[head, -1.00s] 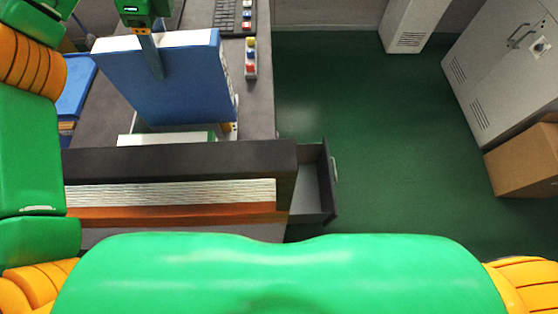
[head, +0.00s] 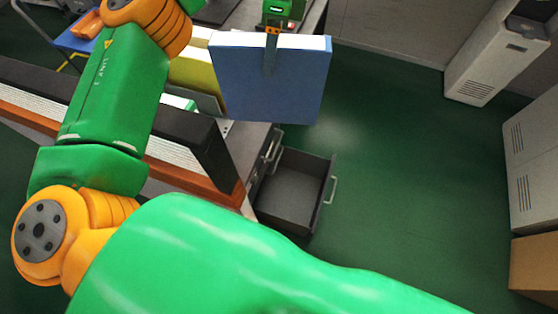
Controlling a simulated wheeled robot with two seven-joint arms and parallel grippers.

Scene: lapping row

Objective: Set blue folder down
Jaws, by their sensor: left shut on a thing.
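The blue folder (head: 290,85) hangs upright from my left gripper (head: 271,52), its broad blue face toward me and white page edges along its top. My left gripper is shut on the folder's top edge, with one finger showing down the near face. The folder is in front of the desk's right part in the head view, and its right side reaches over the green floor. Whether its lower edge touches anything cannot be told. My right gripper is not in view.
An open, empty drawer (head: 296,190) juts out below the folder. A yellow folder (head: 196,80) stands left of it. Grey cabinets (head: 492,65) stand at right, with clear green floor (head: 410,170) between.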

